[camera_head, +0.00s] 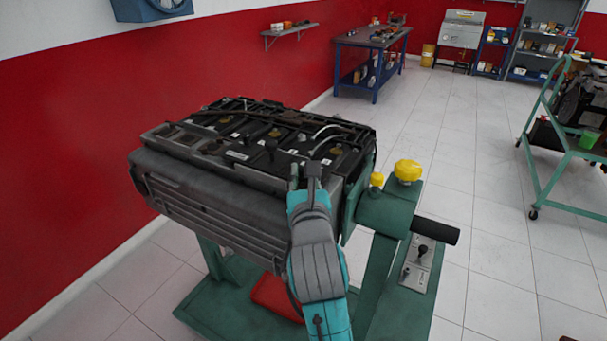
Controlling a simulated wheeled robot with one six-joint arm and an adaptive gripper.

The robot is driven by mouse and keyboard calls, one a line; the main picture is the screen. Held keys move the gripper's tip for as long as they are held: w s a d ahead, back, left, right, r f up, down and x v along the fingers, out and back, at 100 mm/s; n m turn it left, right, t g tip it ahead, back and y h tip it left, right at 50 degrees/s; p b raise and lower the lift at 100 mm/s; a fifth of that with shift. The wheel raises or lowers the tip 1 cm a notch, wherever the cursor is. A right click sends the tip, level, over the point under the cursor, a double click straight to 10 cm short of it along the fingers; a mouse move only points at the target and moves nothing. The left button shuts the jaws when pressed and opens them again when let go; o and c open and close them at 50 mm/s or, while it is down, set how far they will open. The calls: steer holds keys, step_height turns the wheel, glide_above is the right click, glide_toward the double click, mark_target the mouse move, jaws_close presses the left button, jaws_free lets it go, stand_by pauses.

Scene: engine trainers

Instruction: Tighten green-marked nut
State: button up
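A black and grey engine block (255,150) with batteries or covers on top is mounted on a green stand (385,270) in the head view. I cannot make out any green-marked nut on it; small fasteners are too small to tell. My gripper (305,172) is at the engine's near right edge, seen from behind at the end of my teal and grey arm. Two dark finger parts show, with a narrow gap between them. Their tips overlap the engine's dark edge, so I cannot tell whether they touch it or hold anything.
Yellow knobs (407,170) and a black handle (436,230) stick out right of the engine. A red object (277,297) lies on the stand's base. A green cart (570,150) stands at right, a blue workbench (372,42) at the back. The tiled floor between is clear.

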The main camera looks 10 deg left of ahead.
jaws_close()
steer(key=shift+a+m+h, duration=0.1)
steer(key=shift+m+h, duration=0.2)
steer(key=shift+h, duration=0.2)
steer(key=m+h, duration=0.2)
steer(key=h, duration=0.1)
steer(key=m+h, duration=0.1)
steer(key=shift+a+t+h, duration=0.25)
steer(key=shift+t+h, duration=0.05)
steer(key=m+g+h, duration=0.1)
steer(key=m+h, duration=0.1)
steer(key=h, duration=0.1)
steer(key=m+h, duration=0.2)
steer(key=h, duration=0.1)
steer(key=shift+a+r+g+h, duration=0.1)
steer(key=shift+a+g+h, duration=0.1)
steer(key=shift+g+h, duration=0.15)
steer(key=m+g+h, duration=0.4)
steer(key=h, duration=0.1)
steer(key=shift+w+a+m+h, duration=0.15)
steer(key=shift+w+m+h, duration=0.1)
steer(key=shift+m, duration=0.15)
steer(key=shift+m+g+h, duration=1.3)
steer(key=shift+m+g, duration=0.1)
steer(key=shift+g, duration=0.65)
steer(key=o, duration=0.7)
jaws_free()
steer(key=shift+c, duration=0.2)
